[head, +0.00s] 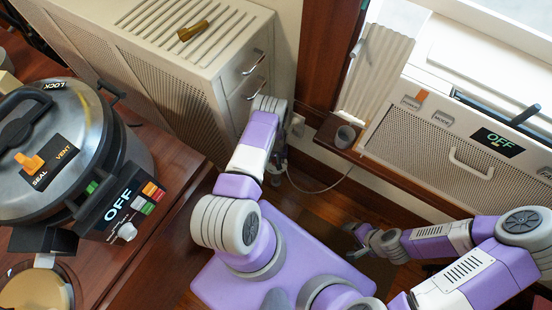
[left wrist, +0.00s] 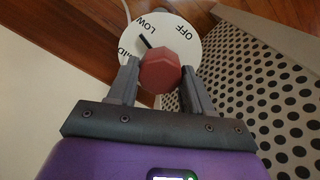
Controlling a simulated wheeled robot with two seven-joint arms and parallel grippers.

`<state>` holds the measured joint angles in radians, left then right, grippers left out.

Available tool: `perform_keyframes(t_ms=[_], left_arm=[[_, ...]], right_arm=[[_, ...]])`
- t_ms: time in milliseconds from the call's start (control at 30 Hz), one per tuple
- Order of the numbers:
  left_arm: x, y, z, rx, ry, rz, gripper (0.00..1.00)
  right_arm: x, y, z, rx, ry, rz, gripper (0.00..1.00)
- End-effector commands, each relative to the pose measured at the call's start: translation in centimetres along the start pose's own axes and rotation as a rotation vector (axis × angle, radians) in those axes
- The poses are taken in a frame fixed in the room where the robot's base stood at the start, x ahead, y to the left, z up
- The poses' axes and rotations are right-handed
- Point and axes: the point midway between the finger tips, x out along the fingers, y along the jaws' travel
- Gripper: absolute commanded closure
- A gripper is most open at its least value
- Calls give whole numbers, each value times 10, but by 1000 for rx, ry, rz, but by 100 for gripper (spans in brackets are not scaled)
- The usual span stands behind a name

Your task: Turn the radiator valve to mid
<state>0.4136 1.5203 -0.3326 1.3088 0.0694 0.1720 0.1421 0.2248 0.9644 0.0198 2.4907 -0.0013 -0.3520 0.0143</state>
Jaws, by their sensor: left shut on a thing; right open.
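The radiator valve shows in the left wrist view as a red faceted knob (left wrist: 160,72) in front of a white round dial (left wrist: 187,50). The dial is marked OFF, LOW and a partly cut-off MID. A black pointer mark (left wrist: 146,41) lies by LOW, on the side towards MID. My left gripper (left wrist: 158,80) has its two fingers closed on either side of the red knob. In the head view, my left arm reaches down beside the white cabinet, and its fingers and the knob are hidden. My right gripper (head: 364,240) is open and empty above the floor.
A perforated panel (left wrist: 270,100) stands close to the right of the knob. In the head view, the cream cabinet (head: 190,75) borders my left arm. A pressure cooker (head: 75,150) stands on the wooden counter at left. An air conditioner (head: 450,140) sits under the window.

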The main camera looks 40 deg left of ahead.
Motion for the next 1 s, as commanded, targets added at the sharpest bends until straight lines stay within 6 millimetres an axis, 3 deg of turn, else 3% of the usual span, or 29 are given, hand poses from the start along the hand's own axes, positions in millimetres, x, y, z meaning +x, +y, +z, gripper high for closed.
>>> perform_keyframes(t_ms=[600,1000], left_arm=[[0,0,0,-560,0,0,80],[0,0,0,-765,0,0,80]], right_arm=[[0,0,0,0,0,0,25],[0,0,0,0,0,0,25]])
